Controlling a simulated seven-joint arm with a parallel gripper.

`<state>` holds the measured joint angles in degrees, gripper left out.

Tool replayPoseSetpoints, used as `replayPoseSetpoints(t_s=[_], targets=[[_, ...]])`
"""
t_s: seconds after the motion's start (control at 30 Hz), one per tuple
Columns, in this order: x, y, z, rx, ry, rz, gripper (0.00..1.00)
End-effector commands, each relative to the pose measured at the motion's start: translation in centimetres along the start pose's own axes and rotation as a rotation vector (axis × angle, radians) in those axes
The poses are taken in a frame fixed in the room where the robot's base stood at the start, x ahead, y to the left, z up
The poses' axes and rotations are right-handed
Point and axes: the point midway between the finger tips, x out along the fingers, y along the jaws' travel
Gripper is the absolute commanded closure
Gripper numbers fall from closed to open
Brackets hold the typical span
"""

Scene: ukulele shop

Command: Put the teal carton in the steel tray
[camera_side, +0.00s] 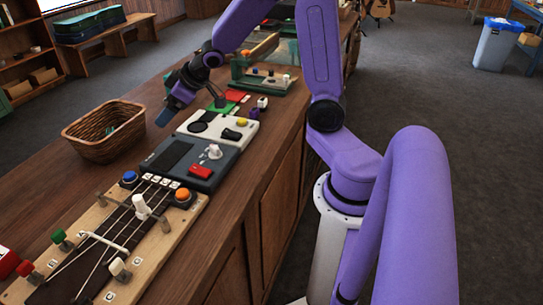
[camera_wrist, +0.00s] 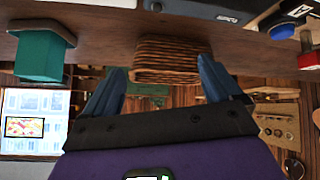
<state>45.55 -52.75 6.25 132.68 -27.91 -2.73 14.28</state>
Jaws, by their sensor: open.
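A teal block (camera_wrist: 40,57), which may be the teal carton, shows at the left of the wrist view, by a brown round-edged piece at the counter's edge. I cannot surely match it to anything in the side view. My gripper (camera_side: 168,112) is over the counter just right of the wicker basket. In the wrist view my gripper (camera_wrist: 163,66) has its two blue fingers apart, with nothing held; the basket (camera_wrist: 168,60) appears beyond the gap between them. A bit of teal shows inside the basket in the side view. I cannot make out a steel tray.
The wicker basket (camera_side: 88,142) stands at the counter's left edge. A dark pedal with a red block (camera_side: 201,172), a white panel (camera_side: 217,126) and a fretboard fixture with coloured knobs (camera_side: 113,236) crowd the counter. Bare wood (camera_side: 55,185) lies left of the fixture.

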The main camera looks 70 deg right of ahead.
Motion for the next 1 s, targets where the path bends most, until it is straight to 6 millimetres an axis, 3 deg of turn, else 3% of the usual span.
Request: replayPoseSetpoints(t_s=[0.03,0.2,0.4,0.5,0.73,1.0], targets=[[-0.9,-2.4,0.4,-0.040,-0.032,-0.029,0.09],[-4.3,-8.8,3.3,-0.162,-0.166,-0.119,0.09],[-9.7,-14.8,8.3,-0.335,-0.333,-0.238,0.09],[-12.8,-16.9,11.4,-0.434,-0.419,-0.300,0.09],[-18.4,-18.7,16.9,-0.623,-0.572,-0.406,0.09],[-20.2,-18.8,18.6,-0.686,-0.625,-0.436,0.09]])
